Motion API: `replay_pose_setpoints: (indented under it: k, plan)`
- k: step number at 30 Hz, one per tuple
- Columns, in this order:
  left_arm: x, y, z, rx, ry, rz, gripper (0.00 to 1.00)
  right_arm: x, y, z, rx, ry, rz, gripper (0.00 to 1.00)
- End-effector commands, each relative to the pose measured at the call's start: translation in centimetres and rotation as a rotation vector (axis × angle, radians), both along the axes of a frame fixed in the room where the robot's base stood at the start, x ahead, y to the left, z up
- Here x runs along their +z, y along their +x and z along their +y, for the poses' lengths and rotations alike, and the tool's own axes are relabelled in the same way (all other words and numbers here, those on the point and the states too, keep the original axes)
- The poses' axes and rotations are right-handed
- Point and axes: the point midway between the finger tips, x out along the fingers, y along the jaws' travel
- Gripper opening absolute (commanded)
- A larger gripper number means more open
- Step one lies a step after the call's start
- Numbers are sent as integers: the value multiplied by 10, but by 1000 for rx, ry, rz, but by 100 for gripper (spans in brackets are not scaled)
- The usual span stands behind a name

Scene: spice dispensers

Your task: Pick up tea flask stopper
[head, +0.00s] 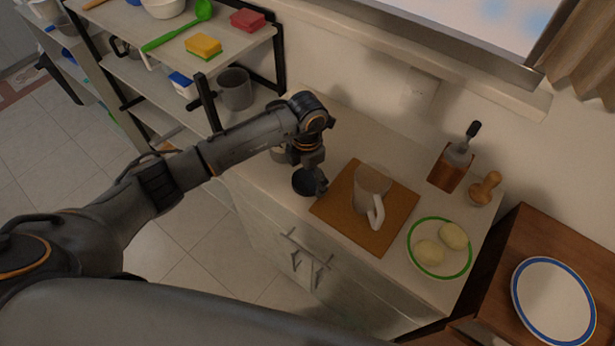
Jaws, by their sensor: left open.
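My left gripper (314,182) points down over the counter, just left of the wooden board, with its jaws open. A dark round object (303,183) sits right at its fingers, near the counter's front edge. It may be the flask stopper, but I cannot tell for sure. I cannot tell whether the fingers touch it. A pale jug with a handle (371,187) stands upright on the wooden board (335,208), right of the gripper. My arm and wrist hide part of the counter behind them. My right gripper is not in view.
Right of the board are a plate with two pale round items (416,258), a brown utensil holder (447,174) and a wooden masher-like tool (485,189). A blue-rimmed plate (553,300) lies far right. A shelf (150,60) with a grey mug (236,90) stands left. The wall is behind.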

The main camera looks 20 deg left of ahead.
Motion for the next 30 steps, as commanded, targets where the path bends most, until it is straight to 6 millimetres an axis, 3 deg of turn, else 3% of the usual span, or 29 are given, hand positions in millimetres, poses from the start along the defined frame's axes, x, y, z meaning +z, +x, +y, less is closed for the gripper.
replay_pose_setpoints:
  k: [10, 17, 30]
  plan:
    - [-12, 0, 0, 0, -1, -1, 100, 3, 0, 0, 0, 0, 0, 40]
    - [-11, 0, 0, 0, -1, -1, 55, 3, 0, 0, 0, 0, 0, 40]
    - [-10, 0, 0, 0, 0, -1, 54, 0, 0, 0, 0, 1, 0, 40]
